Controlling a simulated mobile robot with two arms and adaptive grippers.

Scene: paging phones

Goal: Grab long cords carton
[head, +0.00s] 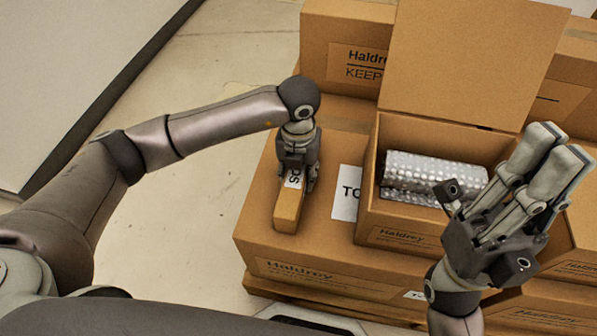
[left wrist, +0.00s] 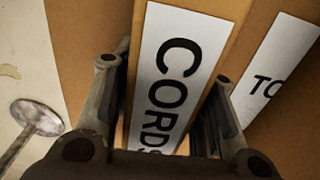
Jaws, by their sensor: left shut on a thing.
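A narrow brown carton (head: 288,210) stands on top of a large cardboard box at the centre of the head view. Its white label reads "CORDS" in the left wrist view (left wrist: 180,75); any other word on it is out of sight. My left gripper (head: 296,172) reaches down over this carton and is shut on it, with a finger along each side. The gripper hides part of the carton in the head view. My right gripper (head: 500,172) is raised at the right with its fingers spread, open and empty.
The large box (head: 285,248) carries an open carton (head: 400,236) holding a bubble-wrapped roll (head: 432,172), right of the cords carton. A white label (head: 346,193) lies between them. More boxes (head: 340,45) stand behind and at right. Bare floor (head: 190,220) shows at left.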

